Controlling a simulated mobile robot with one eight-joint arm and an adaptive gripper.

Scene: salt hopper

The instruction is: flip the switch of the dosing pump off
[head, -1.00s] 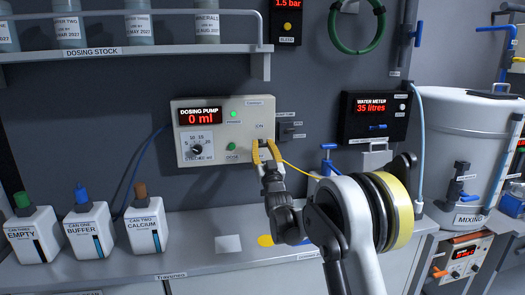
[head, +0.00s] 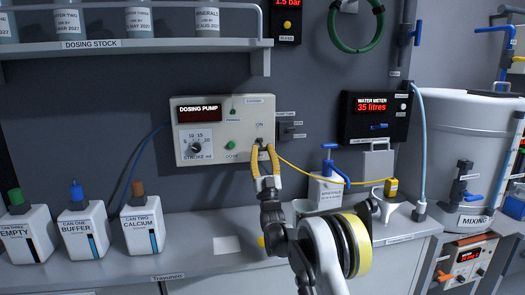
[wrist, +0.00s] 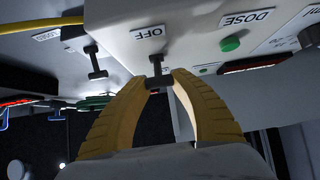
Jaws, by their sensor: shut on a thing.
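The dosing pump (head: 222,165) is a pale box on the back wall with a dial and a green DOSE button. Its display (head: 200,110) shows no figures, and its small lamp (head: 233,112) is dark. Its switch (head: 259,141) is a small black toggle below the ON label; in the wrist view the switch (wrist: 158,80) lies beside the OFF label. My gripper (head: 263,150) has yellow fingers at the switch. In the wrist view my gripper (wrist: 160,80) has its fingertips on both sides of the toggle, shut on it.
Another black toggle (head: 288,131) is on the wall to the right of the pump. White cans, one marked BUFFER (head: 84,233), stand on the counter at left. A shelf (head: 130,47) is above.

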